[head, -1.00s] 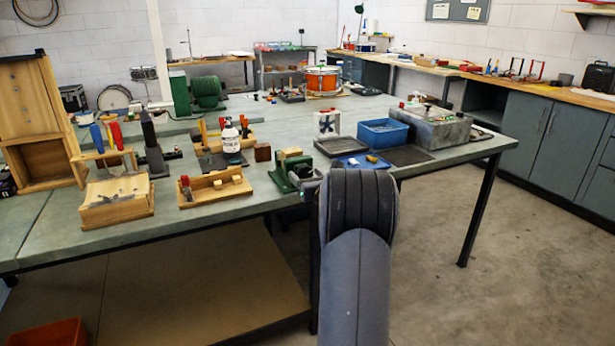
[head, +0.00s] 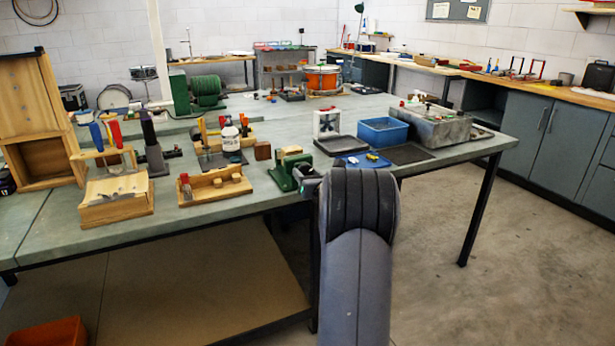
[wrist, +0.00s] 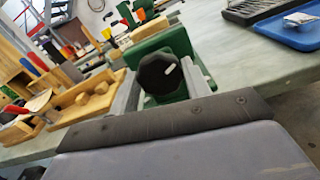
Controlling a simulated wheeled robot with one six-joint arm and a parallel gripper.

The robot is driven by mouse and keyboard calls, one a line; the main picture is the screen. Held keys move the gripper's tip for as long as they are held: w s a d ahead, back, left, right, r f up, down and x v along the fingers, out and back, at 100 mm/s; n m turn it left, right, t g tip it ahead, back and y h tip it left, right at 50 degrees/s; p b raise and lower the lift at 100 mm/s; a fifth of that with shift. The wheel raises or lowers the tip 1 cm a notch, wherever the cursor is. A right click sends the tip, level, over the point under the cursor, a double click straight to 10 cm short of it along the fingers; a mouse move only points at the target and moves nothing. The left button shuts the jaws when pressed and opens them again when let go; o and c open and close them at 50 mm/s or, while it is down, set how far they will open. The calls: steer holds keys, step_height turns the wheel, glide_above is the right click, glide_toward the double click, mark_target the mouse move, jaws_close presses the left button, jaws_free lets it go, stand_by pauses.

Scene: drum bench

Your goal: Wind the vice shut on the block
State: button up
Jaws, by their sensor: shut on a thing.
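The green vice (head: 287,172) stands at the front edge of the bench; in the wrist view its green body (wrist: 160,48) fills the upper middle. Its black knob (wrist: 157,76), with a white mark, faces my wrist camera. My gripper (wrist: 163,80) has its grey fingers on either side of the knob and is shut on it. A pale wooden block (wrist: 143,31) shows beyond the green body, at the top of the vice. I cannot tell whether the jaws touch it. In the head view my arm hides the knob and most of my gripper.
A wooden tray with pegs (head: 215,186) and a dark brown block (head: 262,151) stand left of the vice. A blue tray (head: 362,160) and a blue bin (head: 383,131) stand to the right. Open floor lies right of the bench.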

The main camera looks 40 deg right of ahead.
steer(key=m+b, duration=0.2)
steer(key=m, duration=0.2)
steer(key=shift+f, duration=0.1)
steer(key=m, duration=0.4)
steer(key=shift+m, duration=0.3)
steer(key=m, duration=0.4)
steer(key=shift+m+p, duration=0.3)
steer(key=shift+p, duration=0.1)
steer(key=m+p, duration=0.1)
steer(key=m, duration=0.3)
steer(key=shift+m+p, duration=0.3)
steer(key=m+p, duration=0.2)
steer(key=m, duration=0.2)
steer(key=shift+m, duration=0.3)
steer(key=m+p, duration=0.2)
steer(key=m, duration=0.2)
steer(key=shift+m, duration=0.3)
steer(key=m+p, duration=0.2)
steer(key=m, duration=0.2)
steer(key=shift+f, duration=0.1)
steer(key=shift+m+p, duration=1)
steer(key=shift+m, duration=1)
steer(key=shift+f, duration=0.1)
